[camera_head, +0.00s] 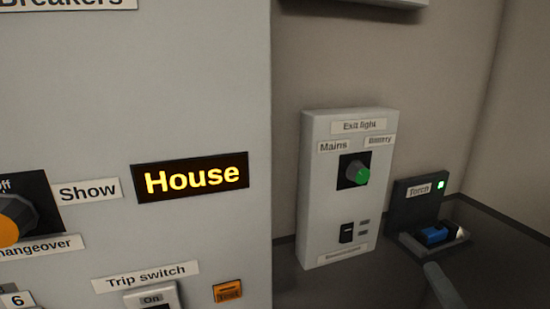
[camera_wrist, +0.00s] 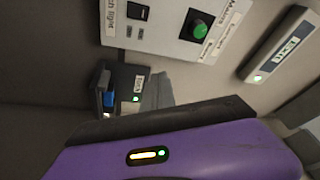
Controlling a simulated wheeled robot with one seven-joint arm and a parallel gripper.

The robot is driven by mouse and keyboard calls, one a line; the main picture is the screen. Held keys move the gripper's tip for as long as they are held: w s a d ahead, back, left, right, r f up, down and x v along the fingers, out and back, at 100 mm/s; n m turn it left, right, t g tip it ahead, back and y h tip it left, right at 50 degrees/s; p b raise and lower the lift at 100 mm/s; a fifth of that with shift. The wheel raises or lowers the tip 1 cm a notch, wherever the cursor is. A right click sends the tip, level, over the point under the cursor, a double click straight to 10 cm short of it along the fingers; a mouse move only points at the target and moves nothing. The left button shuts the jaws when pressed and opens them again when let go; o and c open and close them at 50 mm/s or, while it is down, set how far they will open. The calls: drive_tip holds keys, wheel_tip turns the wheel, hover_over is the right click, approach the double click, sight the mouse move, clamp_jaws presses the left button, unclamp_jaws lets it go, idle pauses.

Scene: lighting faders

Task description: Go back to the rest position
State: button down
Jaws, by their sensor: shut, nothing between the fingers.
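My gripper (camera_wrist: 158,86) shows in the wrist view as grey fingers, shut and empty, beyond its purple and black housing. It appears in front of the wall beside the torch dock, apart from the exit light panel. In the head view I cannot make out the gripper for certain. The white exit light panel (camera_head: 318,220) carries a green knob (camera_head: 362,175) between the Mains and Battery labels, and a small black switch (camera_head: 346,233) below. The knob also shows in the wrist view (camera_wrist: 200,31).
A large grey breaker cabinet (camera_head: 215,90) fills the left, with a lit "House" display (camera_head: 190,177), an orange changeover knob (camera_head: 12,222) and a trip switch (camera_head: 152,299). A torch dock (camera_head: 415,205) holds a blue torch (camera_head: 435,236) at right.

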drive_tip(key=s+a+f+n+g, duration=0.1)
drive_tip(key=s+f+n, duration=0.3)
drive_tip(key=s, duration=0.7)
drive_tip(key=s+a+f+n+g+h, duration=0.1)
drive_tip(key=s+a+f+n+g, duration=0.1)
drive_tip(key=s+a+f+n, duration=0.2)
drive_tip(key=s+a+f+n+g, duration=0.2)
drive_tip(key=s+f, duration=0.7)
drive_tip(key=s, duration=0.9)
drive_tip(key=shift+s+a+f+n, duration=0.15)
drive_tip(key=shift+s+n, duration=0.05)
drive_tip(key=shift+n, duration=0.8)
